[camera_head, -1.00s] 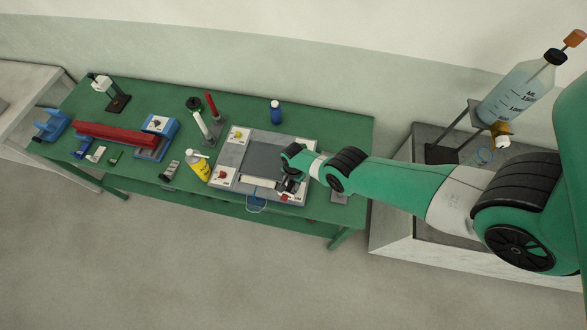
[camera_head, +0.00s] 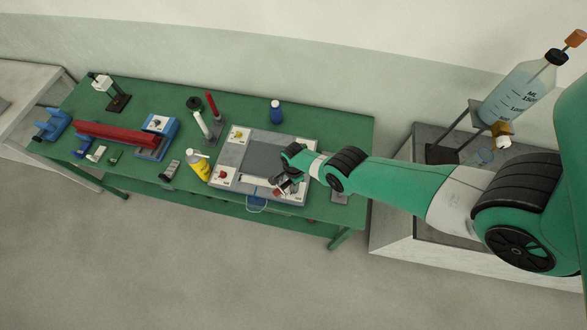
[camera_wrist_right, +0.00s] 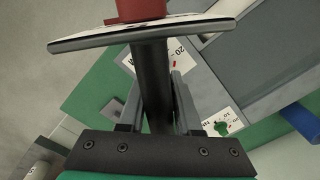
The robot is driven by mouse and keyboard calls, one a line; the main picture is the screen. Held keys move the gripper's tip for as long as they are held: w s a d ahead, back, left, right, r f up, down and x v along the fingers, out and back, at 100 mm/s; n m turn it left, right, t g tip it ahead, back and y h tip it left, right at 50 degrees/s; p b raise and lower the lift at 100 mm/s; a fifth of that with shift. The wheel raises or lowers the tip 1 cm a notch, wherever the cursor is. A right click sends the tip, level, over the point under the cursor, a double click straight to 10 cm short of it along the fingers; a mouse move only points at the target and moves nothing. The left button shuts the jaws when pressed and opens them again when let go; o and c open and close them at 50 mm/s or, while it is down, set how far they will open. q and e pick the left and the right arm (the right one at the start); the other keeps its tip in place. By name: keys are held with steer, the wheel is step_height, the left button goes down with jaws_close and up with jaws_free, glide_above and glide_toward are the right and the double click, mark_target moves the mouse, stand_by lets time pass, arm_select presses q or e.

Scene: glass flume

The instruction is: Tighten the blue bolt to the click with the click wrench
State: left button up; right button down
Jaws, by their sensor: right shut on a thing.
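My right gripper (camera_head: 287,184) is over the front right part of a grey plate (camera_head: 228,156) on the green table. In the right wrist view my gripper (camera_wrist_right: 158,98) is shut on the black shaft of a tool, which looks like the click wrench (camera_wrist_right: 150,66). A thin pale plate and a red end sit at the shaft's far end. The grey plate has white labelled corners, with a yellow piece (camera_head: 238,134) and a red piece (camera_head: 222,175) on the left ones. I cannot make out the blue bolt. My left gripper is not in view.
Left of the plate stand a yellow bottle (camera_head: 201,170) and upright red and white tools. A blue bottle (camera_head: 276,114) stands behind it. A long red bar (camera_head: 115,134) lies further left.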

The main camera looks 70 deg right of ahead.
steer(key=shift+m, duration=1.1)
steer(key=shift+w+m, duration=0.1)
steer(key=shift+m, duration=1)
steer(key=shift+d, duration=0.1)
steer(key=shift+n, duration=0.4)
steer(key=shift+r+p, duration=2.45)
steer(key=shift+r, duration=0.1)
